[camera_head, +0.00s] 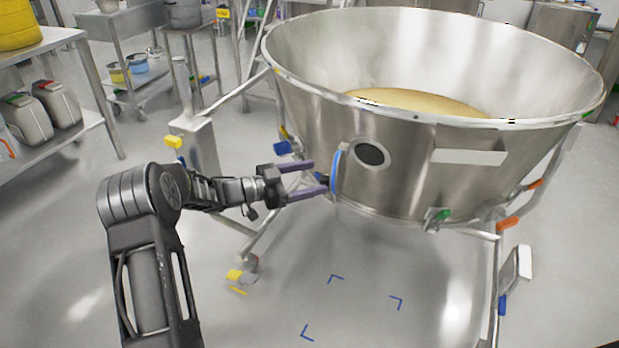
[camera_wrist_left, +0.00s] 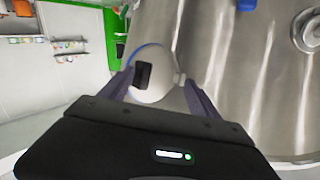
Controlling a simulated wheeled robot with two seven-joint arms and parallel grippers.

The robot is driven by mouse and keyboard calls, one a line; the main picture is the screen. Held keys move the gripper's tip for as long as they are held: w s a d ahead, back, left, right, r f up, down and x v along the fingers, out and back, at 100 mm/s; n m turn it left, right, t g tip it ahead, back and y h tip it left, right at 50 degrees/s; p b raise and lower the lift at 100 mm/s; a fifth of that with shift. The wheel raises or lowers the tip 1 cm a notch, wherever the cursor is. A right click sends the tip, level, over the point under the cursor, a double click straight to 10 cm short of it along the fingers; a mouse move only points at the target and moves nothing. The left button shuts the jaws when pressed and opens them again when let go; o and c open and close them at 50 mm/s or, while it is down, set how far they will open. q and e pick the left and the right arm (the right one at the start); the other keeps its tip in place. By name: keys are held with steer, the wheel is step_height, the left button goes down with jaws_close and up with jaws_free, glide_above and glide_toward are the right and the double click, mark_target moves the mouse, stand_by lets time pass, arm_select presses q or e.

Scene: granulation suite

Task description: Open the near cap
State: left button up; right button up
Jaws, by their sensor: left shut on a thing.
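The near cap (camera_head: 337,172) is a pale disc with a blue rim, seen nearly edge-on in the head view. It stands swung out from the bowl wall, just left of a dark round port (camera_head: 369,152) with a pale ring, which is uncovered. In the left wrist view the cap (camera_wrist_left: 165,90) shows its face, with a dark handle (camera_wrist_left: 143,75). My left gripper (camera_head: 325,178), with purple fingers, is shut on the cap; the exact contact at the handle is hard to see. My right gripper is not in view.
The large steel bowl (camera_head: 400,190) holds tan powder (camera_head: 425,102) and stands on a wheeled frame. Shelves with jerrycans (camera_head: 58,103) are at left, a steel cart (camera_head: 120,28) behind. The floor in front is clear, with blue corner marks (camera_head: 335,278).

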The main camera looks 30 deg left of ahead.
arm_select(q)
steer(key=v, duration=0.6)
steer(key=shift+a+r, duration=0.15)
steer(key=shift+a, duration=0.1)
steer(key=shift+s+a, duration=0.35)
steer(key=shift+s, duration=0.3)
steer(key=shift+c, duration=0.2)
